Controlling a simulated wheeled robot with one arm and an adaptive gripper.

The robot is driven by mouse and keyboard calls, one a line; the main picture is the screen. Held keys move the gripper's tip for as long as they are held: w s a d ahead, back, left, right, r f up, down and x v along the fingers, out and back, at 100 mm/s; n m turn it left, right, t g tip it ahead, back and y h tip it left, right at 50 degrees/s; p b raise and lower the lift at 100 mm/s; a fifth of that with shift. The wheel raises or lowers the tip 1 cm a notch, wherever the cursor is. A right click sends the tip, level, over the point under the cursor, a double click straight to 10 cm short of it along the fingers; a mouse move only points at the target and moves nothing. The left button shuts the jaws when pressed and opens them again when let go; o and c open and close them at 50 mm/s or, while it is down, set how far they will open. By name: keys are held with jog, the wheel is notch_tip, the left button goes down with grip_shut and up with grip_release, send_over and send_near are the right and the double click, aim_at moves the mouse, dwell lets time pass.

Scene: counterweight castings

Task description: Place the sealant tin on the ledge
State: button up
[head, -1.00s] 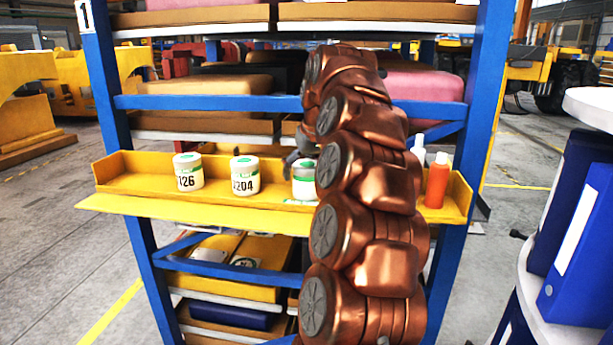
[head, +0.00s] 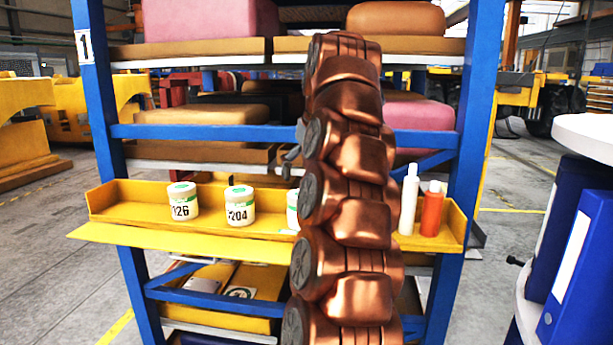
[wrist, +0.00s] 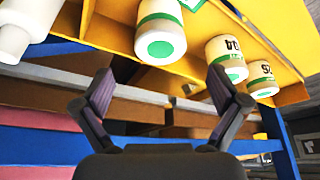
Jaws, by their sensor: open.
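The yellow ledge (head: 190,243) runs across the front of the blue rack. Three white tins with green-marked lids stand upright on it: one labelled 126 (head: 183,203), one labelled 204 (head: 240,207), and a third tin (head: 292,212) mostly hidden behind my arm. I cannot tell which is the sealant tin. In the wrist view, which looks upside down, my gripper (wrist: 160,85) is open and empty. The third tin (wrist: 160,35) stands on the ledge beyond the fingertips, apart from them. In the head view my gripper is mostly hidden behind my arm, above the third tin.
A white bottle (head: 409,200) and an orange bottle (head: 432,210) stand at the ledge's right end. A blue rack beam (head: 200,131) crosses behind and above the ledge. A white round-topped stand with blue binders (head: 583,270) is at the right.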

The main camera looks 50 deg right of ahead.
jog(key=shift+s+r, duration=0.2)
jog(key=shift+r, duration=0.4)
jog(key=shift+a, duration=0.1)
jog(key=s+a+f+n+g+y, duration=0.15)
jog(key=a+f, duration=0.35)
jog(key=a, duration=0.7)
jog(key=s+a+f+n+g, duration=0.1)
jog(key=s+a+f+n, duration=0.1)
jog(key=a+f, duration=0.65)
jog(key=s+a+f+g, duration=0.1)
jog(key=s+a+f, duration=0.6)
jog(key=s, duration=0.4)
jog(key=s+a+f+g, duration=0.2)
jog(key=s+a+f, duration=0.5)
jog(key=s, duration=0.5)
notch_tip(320, 180, down, 3)
jog(key=shift+a+r+n, duration=0.15)
jog(key=shift+a+n, duration=0.2)
jog(key=shift+n, duration=0.1)
jog(key=shift+w+g, duration=0.1)
jog(key=shift+g, duration=0.15)
